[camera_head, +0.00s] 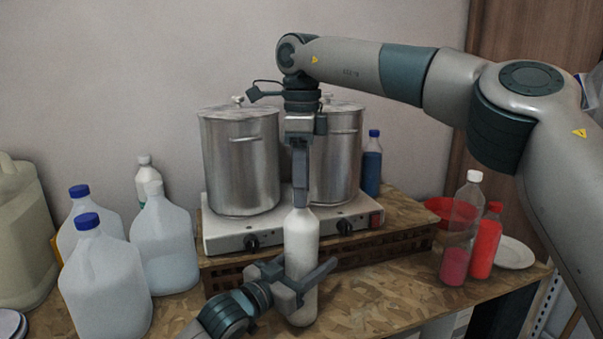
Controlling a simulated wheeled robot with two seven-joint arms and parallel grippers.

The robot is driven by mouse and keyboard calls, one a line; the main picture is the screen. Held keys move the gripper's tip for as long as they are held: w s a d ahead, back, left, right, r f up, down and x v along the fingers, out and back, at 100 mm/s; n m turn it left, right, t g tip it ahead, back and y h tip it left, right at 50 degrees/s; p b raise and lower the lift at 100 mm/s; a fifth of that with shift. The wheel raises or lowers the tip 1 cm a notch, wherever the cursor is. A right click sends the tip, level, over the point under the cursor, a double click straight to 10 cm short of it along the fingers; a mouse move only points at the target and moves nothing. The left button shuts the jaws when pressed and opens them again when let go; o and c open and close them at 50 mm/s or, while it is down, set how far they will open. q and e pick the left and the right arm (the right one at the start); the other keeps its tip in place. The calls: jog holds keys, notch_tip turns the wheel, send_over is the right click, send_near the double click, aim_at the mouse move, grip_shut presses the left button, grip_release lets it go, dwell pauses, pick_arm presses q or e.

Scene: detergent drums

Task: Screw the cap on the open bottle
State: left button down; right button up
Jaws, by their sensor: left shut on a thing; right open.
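A white bottle (301,240) stands upright on the table, in front of the hot plate. My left gripper (304,285) comes in from the lower left and is shut around the lower part of the bottle's body. My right gripper (300,196) points straight down over the bottle, with its fingertips at the bottle's top. It is open, and its fingers overlap from this side. The bottle's mouth is hidden behind the fingers. I cannot make out a cap there.
Two steel pots (241,165) stand on a hot plate (224,238) behind the bottle. Several jugs (105,285) crowd the left. A blue bottle (372,170) stands at the back; a clear bottle with pink liquid (455,262) and a red bottle (485,248) stand right. The front-right tabletop is clear.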

jog(key=shift+f, duration=0.1)
grip_shut()
jog(key=m, duration=0.8)
jog(key=shift+o, duration=0.6)
grip_release()
